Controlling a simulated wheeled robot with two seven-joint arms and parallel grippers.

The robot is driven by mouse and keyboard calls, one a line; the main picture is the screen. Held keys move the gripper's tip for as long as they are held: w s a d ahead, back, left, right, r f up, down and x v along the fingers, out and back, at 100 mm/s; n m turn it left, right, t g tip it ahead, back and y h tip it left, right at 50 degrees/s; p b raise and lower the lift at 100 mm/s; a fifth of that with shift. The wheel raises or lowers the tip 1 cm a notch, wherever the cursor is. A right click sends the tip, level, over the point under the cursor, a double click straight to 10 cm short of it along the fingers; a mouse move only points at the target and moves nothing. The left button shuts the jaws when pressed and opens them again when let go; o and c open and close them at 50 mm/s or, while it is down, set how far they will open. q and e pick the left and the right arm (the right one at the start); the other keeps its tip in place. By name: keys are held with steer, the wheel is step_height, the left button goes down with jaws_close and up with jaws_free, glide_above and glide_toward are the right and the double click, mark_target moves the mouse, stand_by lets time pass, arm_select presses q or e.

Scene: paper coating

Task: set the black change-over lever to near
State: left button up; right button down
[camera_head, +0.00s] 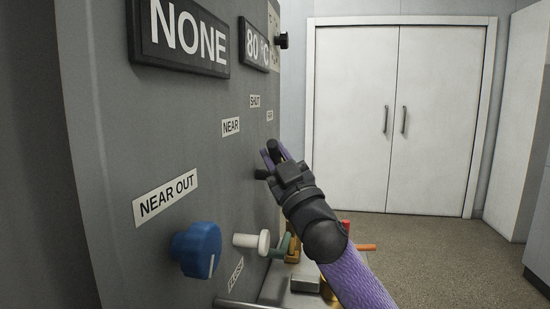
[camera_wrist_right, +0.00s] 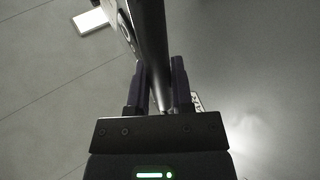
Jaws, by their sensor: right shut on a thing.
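The black change-over lever stands out from the grey panel below the NEAR label (camera_head: 231,127). Its dark stub (camera_head: 262,174) shows just left of my right gripper (camera_head: 271,153) in the head view. In the right wrist view the dark bar of the lever (camera_wrist_right: 151,40) runs down between the two fingers of my right gripper (camera_wrist_right: 160,80). The right gripper is shut on it. The fingers and wrist hide part of the lever in the head view, so I cannot tell exactly which label it points to. My left gripper is not in view.
A SHUT label (camera_head: 255,101) and a smaller, unreadable label (camera_head: 270,116) are right of NEAR. Below are a blue knob (camera_head: 197,249), a white knob (camera_head: 252,241) and brass fittings (camera_head: 293,251). White double doors (camera_head: 398,110) stand behind, with open floor (camera_head: 440,245) at right.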

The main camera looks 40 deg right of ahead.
steer(key=shift+f+y, duration=0.1)
steer(key=shift+y, duration=0.2)
steer(key=c, duration=0.6)
jaws_free()
steer(key=shift+o, duration=0.3)
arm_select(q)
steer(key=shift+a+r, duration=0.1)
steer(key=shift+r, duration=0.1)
arm_select(e)
steer(key=v, duration=1)
steer(key=shift+a, duration=0.1)
